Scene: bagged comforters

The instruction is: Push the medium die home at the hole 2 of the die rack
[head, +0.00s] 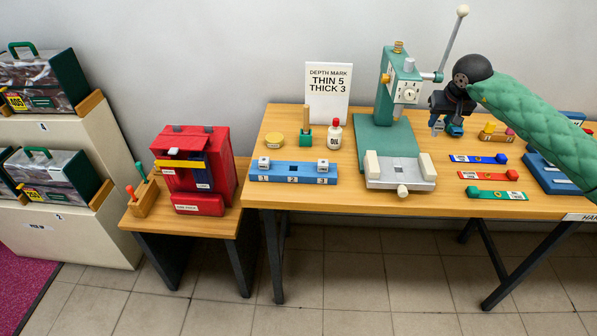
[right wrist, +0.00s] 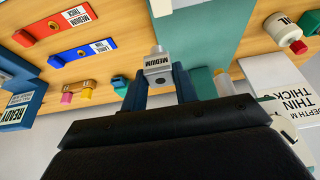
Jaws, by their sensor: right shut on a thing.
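The medium die (right wrist: 157,62), a small grey metal block marked MEDIUM, is between the fingers of my right gripper (right wrist: 160,85) in the right wrist view. In the head view my right gripper (head: 447,129) is held over the table just right of the green press, and the die is hard to make out there. The blue die rack (head: 292,179) lies on the left part of the table, well left of the gripper. Metal dice stand at its hole 1 (head: 264,162) and hole 3 (head: 323,165); no die stands at hole 2 (head: 293,171). My left gripper is not in view.
The green press (head: 385,134) with its raised lever stands between the gripper and the rack. Blue, red (head: 488,176) and green strips lie right of the press.

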